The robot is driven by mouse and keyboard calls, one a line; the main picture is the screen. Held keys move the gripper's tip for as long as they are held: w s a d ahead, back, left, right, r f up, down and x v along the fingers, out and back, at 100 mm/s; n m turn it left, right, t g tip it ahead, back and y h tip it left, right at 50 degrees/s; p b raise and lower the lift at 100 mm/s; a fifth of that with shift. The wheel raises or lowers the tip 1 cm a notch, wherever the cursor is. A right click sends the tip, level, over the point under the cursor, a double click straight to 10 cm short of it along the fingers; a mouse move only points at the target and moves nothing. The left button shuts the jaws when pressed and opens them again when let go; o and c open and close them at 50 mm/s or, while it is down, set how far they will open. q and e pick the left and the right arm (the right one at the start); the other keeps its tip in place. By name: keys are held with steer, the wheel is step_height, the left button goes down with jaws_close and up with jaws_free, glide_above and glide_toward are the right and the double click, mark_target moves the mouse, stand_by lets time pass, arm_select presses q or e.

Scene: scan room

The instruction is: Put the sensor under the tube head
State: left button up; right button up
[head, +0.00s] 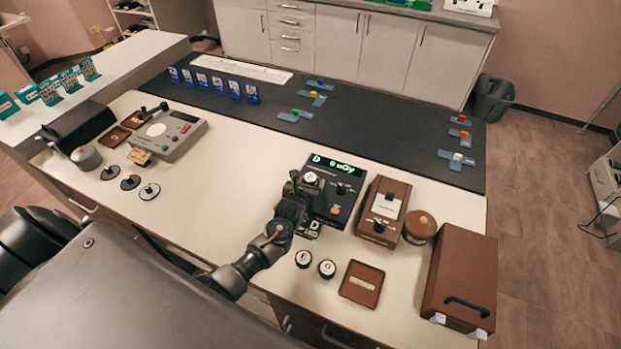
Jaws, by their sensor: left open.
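A third lettered puck (311,178) shows at the meter's left side, right by my left gripper (301,186). My left gripper is open there; its fingers partly hide the meter, and I cannot tell whether they touch the puck. The black meter (345,190) has a lit green display. I cannot make out a tube head for certain. My right gripper is not in view.
Right of the meter stand a brown device (389,198), a round brown knob-like piece (420,227) and a brown case (462,265). A brown tray (361,284) lies in front. A grey device (176,137) stands left.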

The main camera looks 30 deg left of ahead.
arm_select(q)
steer(key=shift+w+a+f, duration=0.1)
steer(key=shift+w+f, duration=0.05)
steer(key=shift+w, duration=0.15)
steer(key=c, duration=1.2)
